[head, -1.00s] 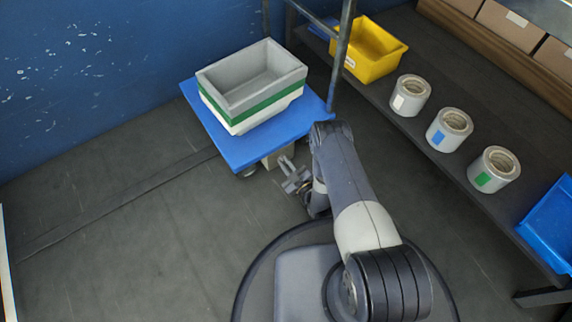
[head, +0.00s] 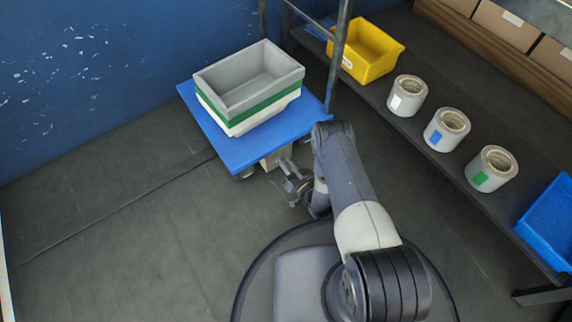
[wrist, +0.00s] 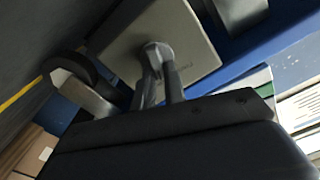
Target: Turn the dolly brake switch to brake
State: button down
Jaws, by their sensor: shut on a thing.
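The blue dolly (head: 234,158) stands by the wall with a pale box (head: 277,156) under its near edge. In the wrist view that box's flat beige face (wrist: 196,46) bears the small grey brake switch (wrist: 157,50). My gripper (head: 290,172) is low at the dolly's near side. In the wrist view its two fingers (wrist: 158,82) reach to the switch and are shut on it.
Stacked grey, green and white bins (head: 215,98) sit on the dolly. A dark caster wheel (wrist: 70,70) is beside the box. A rack post (head: 341,60) rises behind the dolly. The shelf at right holds a yellow bin (head: 372,68) and rolls. Floor at left is clear.

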jog(key=shift+m, duration=0.6)
jog(key=shift+d+m, duration=0.1)
jog(key=shift+m, duration=0.2)
jog(key=c, duration=1.5)
grip_release()
jog(key=shift+o, duration=0.2)
jog(key=shift+f, duration=0.1)
